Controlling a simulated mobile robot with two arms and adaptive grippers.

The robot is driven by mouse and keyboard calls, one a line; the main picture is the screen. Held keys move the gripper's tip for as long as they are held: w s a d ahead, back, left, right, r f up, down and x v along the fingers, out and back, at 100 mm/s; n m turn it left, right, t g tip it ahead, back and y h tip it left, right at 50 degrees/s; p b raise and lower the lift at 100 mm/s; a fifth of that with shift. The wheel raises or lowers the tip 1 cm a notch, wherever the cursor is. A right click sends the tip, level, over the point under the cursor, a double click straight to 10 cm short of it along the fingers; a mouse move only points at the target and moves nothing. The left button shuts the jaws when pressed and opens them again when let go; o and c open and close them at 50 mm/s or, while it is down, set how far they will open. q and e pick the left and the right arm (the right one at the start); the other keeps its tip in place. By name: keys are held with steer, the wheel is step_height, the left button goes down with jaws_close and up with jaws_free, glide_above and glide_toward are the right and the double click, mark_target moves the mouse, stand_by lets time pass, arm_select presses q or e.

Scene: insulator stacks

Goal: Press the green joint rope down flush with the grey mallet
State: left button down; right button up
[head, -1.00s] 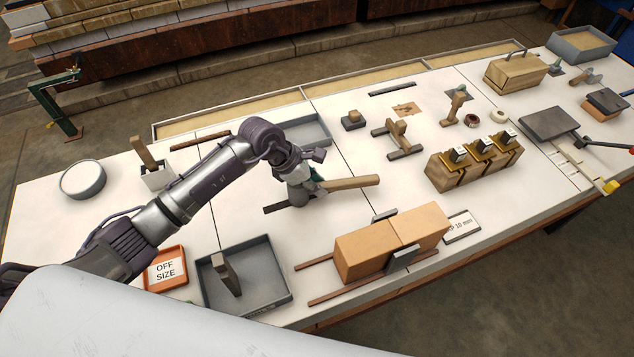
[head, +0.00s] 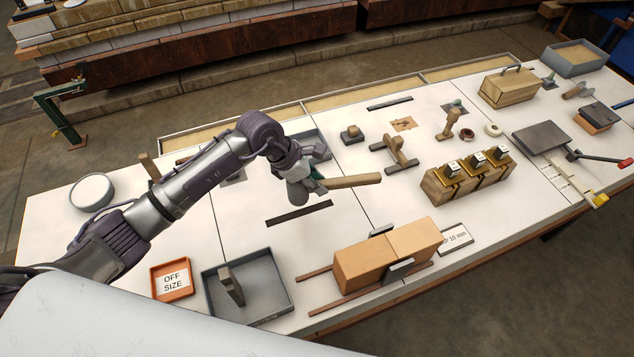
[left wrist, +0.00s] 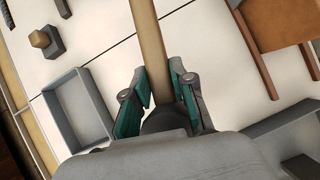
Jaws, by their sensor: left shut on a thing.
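My left gripper (head: 312,180) is shut on the grey mallet, whose pale wooden handle (head: 352,181) points right in the head view. It is held above the white table, just behind a dark strip (head: 300,213). In the left wrist view the handle (left wrist: 150,45) runs up from between the teal-padded fingers (left wrist: 158,95), with a dark rounded part (left wrist: 165,118) at its base. Two orange-tan blocks (head: 375,262) stand end to end on rails, with a seam between them. I cannot make out the green joint rope. My right gripper is not in view.
A grey tray (head: 285,283) and an orange OFF SIZE tray (head: 187,268) lie at the front left. A wooden block with brass clamps (head: 450,190), wooden tools (head: 400,155) and a labelled plate (head: 457,238) stand to the right. Table between strip and blocks is clear.

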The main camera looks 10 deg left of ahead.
arm_select(q)
steer(key=shift+r, duration=0.1)
stand_by(0.4)
steer(key=shift+r+p, duration=2.35)
steer(key=shift+r, duration=1.55)
